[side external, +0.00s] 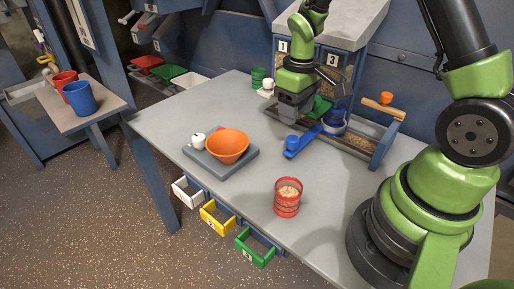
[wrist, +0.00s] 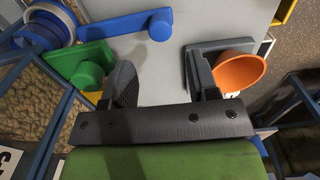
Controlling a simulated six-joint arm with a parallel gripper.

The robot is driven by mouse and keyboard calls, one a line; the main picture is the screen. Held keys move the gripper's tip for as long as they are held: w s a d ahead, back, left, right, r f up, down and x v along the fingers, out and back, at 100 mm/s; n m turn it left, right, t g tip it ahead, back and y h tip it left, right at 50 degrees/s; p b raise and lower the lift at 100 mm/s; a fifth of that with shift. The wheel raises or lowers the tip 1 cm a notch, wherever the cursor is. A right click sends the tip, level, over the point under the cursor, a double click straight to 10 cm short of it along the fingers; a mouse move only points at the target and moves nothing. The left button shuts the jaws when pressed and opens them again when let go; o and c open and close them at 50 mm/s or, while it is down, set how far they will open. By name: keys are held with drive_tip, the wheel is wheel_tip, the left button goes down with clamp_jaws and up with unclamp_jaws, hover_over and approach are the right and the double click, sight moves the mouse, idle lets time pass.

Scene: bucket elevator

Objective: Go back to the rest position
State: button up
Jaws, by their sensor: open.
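My gripper (side external: 292,112) points down over the table, in front of the numbered grey hopper, in the side external view. In the wrist view its two dark fingers are apart, with only bare table between them, so my gripper (wrist: 163,82) is open and empty. The blue handle (side external: 301,141) lies just in front of and below it; the handle also shows in the wrist view (wrist: 125,24). A green handle (side external: 320,107) is beside the gripper at the hopper, and it shows close to the left finger in the wrist view (wrist: 88,68).
An orange bowl (side external: 228,146) sits on a grey scale (side external: 213,166). A red cup of grain-like bits (side external: 287,201) stands near the front edge. Blue-framed hoppers (side external: 338,70) stand behind my gripper. Coloured drawers (side external: 217,216) stick out below the table. The table's left part is clear.

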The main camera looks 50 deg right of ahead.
sight(293, 138)
drive_tip(key=shift+f, duration=4.4)
drive_tip(key=c, duration=0.7)
drive_tip(key=shift+o, duration=0.2)
drive_tip(key=shift+w, duration=1.15)
drive_tip(key=o, duration=0.7)
drive_tip(key=shift+r, duration=0.15)
